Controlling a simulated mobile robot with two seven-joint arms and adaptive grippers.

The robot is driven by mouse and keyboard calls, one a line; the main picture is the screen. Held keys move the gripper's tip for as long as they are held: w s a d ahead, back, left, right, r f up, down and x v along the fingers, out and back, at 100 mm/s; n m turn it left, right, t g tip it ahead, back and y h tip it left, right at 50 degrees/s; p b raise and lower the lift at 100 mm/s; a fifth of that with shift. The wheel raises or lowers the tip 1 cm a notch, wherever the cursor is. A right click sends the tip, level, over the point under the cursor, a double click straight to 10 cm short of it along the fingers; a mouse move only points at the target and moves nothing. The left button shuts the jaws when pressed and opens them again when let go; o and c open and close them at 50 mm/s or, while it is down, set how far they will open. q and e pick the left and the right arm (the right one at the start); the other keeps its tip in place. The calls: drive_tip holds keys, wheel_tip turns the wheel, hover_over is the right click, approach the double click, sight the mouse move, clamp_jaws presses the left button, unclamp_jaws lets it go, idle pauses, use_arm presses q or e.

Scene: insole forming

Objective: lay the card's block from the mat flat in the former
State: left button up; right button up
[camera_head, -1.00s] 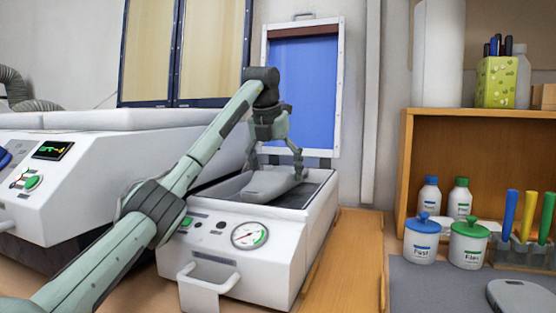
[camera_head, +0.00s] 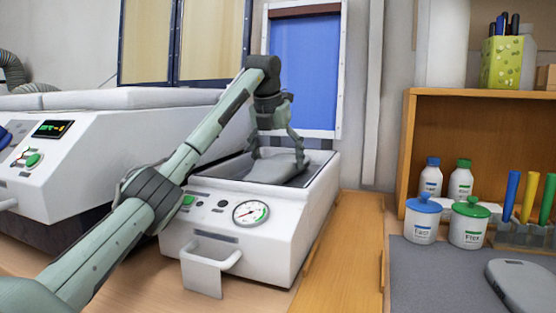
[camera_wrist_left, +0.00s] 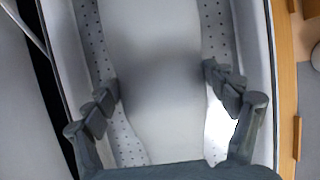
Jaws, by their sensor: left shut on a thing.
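My left gripper (camera_head: 278,160) is shut on a smooth grey insole block (camera_head: 272,170), one finger on each side. It holds the block inside the open top of the former (camera_head: 212,231), a white box with a gauge and a front handle. In the left wrist view the block (camera_wrist_left: 160,100) lies lengthwise between the fingers (camera_wrist_left: 170,95), over the former's perforated bed (camera_wrist_left: 216,45). I cannot tell whether its underside touches the bed. The grey mat (camera_head: 428,277) is at the right, with another grey block (camera_head: 522,286) on it. My right gripper is out of view.
A white machine (camera_head: 85,150) stands left of the former. A blue panel in a white frame (camera_head: 305,75) stands behind it. A wooden shelf (camera_head: 410,135), blue-lidded jar (camera_head: 423,220), green-lidded jar (camera_head: 469,223) and coloured tools (camera_head: 527,197) are at the right.

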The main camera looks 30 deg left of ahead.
use_arm(q)
drive_tip(key=shift+f, duration=0.35)
idle(0.5)
drive_tip(key=o, duration=1.4)
drive_tip(key=shift+o, duration=0.2)
drive_tip(key=v, duration=0.7)
drive_tip(key=shift+s+r, duration=0.2)
drive_tip(key=shift+r, duration=0.05)
